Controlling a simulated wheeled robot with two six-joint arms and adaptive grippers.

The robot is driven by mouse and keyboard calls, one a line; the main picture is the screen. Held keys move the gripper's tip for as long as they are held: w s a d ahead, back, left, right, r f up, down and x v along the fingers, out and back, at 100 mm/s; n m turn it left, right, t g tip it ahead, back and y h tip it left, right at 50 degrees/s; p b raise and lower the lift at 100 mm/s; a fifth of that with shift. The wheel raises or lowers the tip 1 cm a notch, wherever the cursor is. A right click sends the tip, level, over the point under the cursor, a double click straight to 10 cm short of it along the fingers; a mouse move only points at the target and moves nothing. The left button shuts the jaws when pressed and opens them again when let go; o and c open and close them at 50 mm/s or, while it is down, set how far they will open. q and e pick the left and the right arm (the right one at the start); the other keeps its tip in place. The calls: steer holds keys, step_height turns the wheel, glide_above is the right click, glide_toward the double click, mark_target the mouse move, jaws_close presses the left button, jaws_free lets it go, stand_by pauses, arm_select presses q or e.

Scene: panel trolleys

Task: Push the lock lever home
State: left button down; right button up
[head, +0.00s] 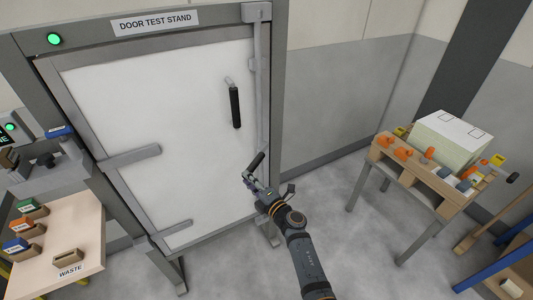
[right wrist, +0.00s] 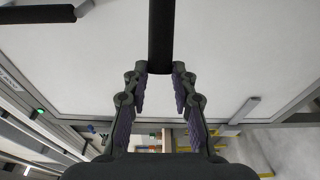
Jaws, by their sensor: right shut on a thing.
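The lock lever has a black grip (head: 256,161) and stands at the lower right edge of the white door (head: 160,120). My right gripper (head: 249,177) is at the lower end of that grip, in front of the door. In the right wrist view the black lever grip (right wrist: 161,35) runs down from the top, and its end lies between the fingertips of my right gripper (right wrist: 160,75). My right gripper is shut on the lever. Part of the lever's pivot is hidden behind the gripper. My left gripper is not in view.
The door's black pull handle (head: 235,106) is above the lever. A grey frame (head: 275,80) surrounds the door. A bench (head: 85,225) with small bins is at left. The floor between door and trolley is clear.

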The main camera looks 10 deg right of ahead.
steer(key=o, duration=0.6)
steer(key=shift+w+a+r, duration=0.1)
steer(key=shift+a+r, duration=0.05)
steer(key=shift+a, duration=0.55)
steer(key=o, duration=0.4)
steer(key=shift+w, duration=0.35)
steer(key=p+v, duration=0.2)
steer(key=v, duration=0.2)
steer(key=shift+s+d, duration=0.15)
steer(key=shift+s, duration=0.05)
steer(key=p+v, duration=0.1)
steer(key=v, duration=0.3)
